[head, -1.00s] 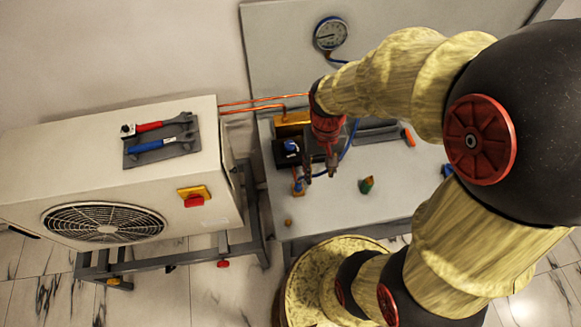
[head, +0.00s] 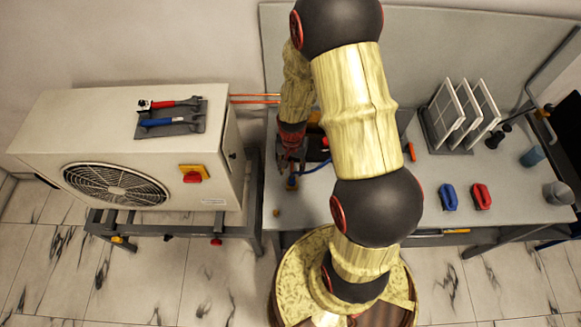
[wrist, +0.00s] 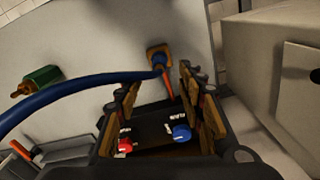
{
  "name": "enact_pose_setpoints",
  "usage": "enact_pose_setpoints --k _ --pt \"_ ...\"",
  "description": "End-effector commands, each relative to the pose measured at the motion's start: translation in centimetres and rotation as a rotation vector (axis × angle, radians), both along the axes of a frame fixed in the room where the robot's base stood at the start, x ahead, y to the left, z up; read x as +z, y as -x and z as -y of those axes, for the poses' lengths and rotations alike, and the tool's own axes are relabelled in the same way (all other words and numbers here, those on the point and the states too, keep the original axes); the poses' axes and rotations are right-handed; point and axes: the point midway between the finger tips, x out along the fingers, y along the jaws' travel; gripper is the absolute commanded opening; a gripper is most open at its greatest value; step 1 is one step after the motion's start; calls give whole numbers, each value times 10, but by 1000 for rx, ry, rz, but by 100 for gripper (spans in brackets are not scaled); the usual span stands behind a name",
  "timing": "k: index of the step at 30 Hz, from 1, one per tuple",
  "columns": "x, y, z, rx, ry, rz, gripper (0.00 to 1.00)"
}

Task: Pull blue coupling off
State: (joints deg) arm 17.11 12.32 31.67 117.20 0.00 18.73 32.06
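The blue coupling (wrist: 159,61) sits at the end of a blue hose (wrist: 85,92), on an orange-brown fitting (wrist: 153,50) on the bench, in the wrist view. In the head view the coupling (head: 292,182) shows small, just below my gripper (head: 290,165). My gripper (wrist: 160,105) is open, with its fingers apart and nothing held between them. The coupling lies beyond the fingertips, near the top of the gap in the wrist view. I see no contact with it.
A grey outdoor unit (head: 60,125) with two tools on top stands left of the bench (head: 420,200). A green fitting (wrist: 41,76) lies beside the hose. Blue (head: 448,197) and red (head: 481,196) items and a rack (head: 460,112) are on the right. My arm hides mid-bench.

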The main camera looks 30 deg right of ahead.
Motion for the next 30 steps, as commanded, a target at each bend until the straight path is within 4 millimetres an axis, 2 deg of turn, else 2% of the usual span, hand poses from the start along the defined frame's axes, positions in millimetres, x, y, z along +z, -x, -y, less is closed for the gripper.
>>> enact_pose_setpoints --k 9,15,27,30 --pt "-45 1 0 1 -1 -3 39" --pt "-66 1 -1 2 -1 -3 39" --pt "-72 1 0 2 -1 -1 39" --pt "-72 1 0 2 -1 -1 33"
